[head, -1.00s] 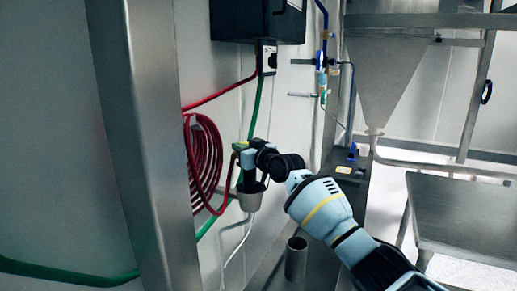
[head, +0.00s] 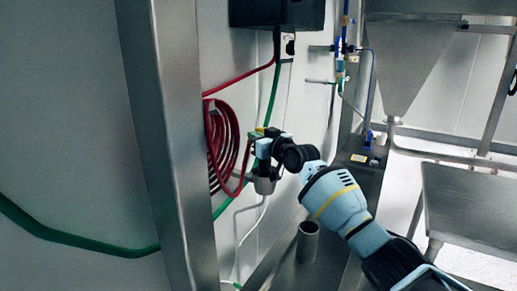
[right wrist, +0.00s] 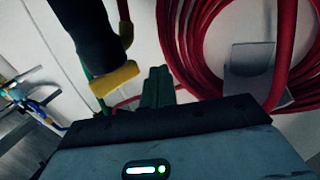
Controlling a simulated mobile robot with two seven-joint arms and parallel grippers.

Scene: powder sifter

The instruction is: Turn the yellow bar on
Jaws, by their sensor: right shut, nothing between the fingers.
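The yellow bar (right wrist: 115,79) shows in the right wrist view, at the end of a thick black cylinder and beside a green hose. My right gripper (right wrist: 158,88) is shut and empty; its dark green fingers are just right of the bar, with a small gap between them in the picture. In the head view, my right gripper (head: 257,146) is at the wall above a grey cup-like fitting (head: 265,185). A small yellow spot, perhaps the bar, shows at its tip, mostly hidden by the gripper. Contact cannot be told. My left gripper is not in view.
A coiled red hose (head: 222,147) hangs on the wall close by the right gripper. A black box (head: 277,12) is above. A metal post (head: 168,130) stands at the left. An upright metal tube (head: 307,242) stands below my right arm, and a steel hopper (head: 405,65) is at the right.

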